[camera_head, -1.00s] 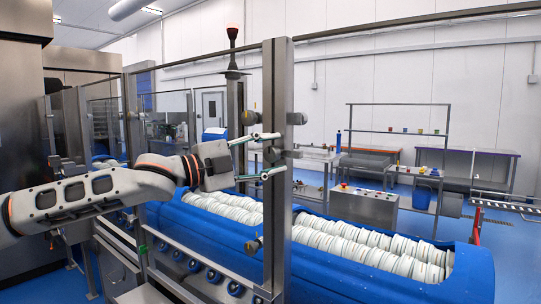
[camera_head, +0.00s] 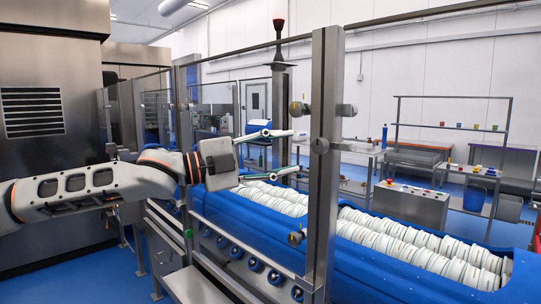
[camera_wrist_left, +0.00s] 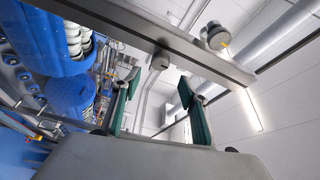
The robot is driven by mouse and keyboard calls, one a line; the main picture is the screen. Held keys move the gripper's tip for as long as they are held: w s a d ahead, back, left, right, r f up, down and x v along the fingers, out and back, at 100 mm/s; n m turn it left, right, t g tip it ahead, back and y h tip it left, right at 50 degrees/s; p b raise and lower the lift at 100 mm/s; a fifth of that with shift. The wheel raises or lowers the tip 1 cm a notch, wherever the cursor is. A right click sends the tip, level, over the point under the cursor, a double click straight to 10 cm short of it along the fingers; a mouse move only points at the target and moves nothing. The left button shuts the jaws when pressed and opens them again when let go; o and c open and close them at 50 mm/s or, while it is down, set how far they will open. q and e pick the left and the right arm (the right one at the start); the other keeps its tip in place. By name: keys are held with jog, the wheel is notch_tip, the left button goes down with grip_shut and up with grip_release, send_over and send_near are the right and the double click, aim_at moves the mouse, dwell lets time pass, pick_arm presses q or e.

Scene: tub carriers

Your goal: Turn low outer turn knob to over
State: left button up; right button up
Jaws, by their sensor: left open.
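A steel post (camera_head: 322,200) carries several dark round knobs. A low knob (camera_head: 297,238) sticks out from its left side, well below my left gripper. My left gripper (camera_head: 294,151) is open and empty, just left of the post in the head view, level with the middle knob. In the left wrist view, its green-padded fingers (camera_wrist_left: 158,82) are spread, with one knob (camera_wrist_left: 160,60) beyond them and another (camera_wrist_left: 215,35) at upper right. My right gripper is not in view.
A blue conveyor trough (camera_head: 265,240) filled with rows of white tubs runs behind the post. Clear guard panels (camera_head: 215,95) stand at left. A control box (camera_head: 410,206) and shelving (camera_head: 450,98) are farther back. Blue floor is open at lower left.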

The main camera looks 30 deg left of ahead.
pick_arm(q)
jog(key=shift+v, duration=1.4)
jog(key=s+d+f+n+g+h, duration=0.1)
jog(key=s+d+f+n+g, duration=0.1)
jog(key=d+f, duration=1.3)
jog(key=s+d+f+n+g+h, duration=0.1)
jog(key=d+f+n+g, duration=0.1)
jog(key=d+f, duration=1.3)
jog(key=s+a+f+n+t+y, duration=0.1)
jog(key=s+a+f+n+y, duration=0.35)
jog(key=f, duration=0.65)
jog(key=s+a+f+n+t+y, duration=0.1)
jog(key=s+a+f+n+y, duration=0.15)
jog(key=a+f+n, duration=0.6)
jog(key=s+a+f+n+y, duration=0.1)
jog(key=s+a+f+y, duration=0.3)
jog(key=f, duration=0.9)
jog(key=s+a+f+n+g+y, duration=0.1)
jog(key=s+a+f, duration=0.7)
jog(key=s+f, duration=0.1)
jog(key=shift+s+n+g+y, duration=0.4)
jog(key=shift+s, duration=0.3)
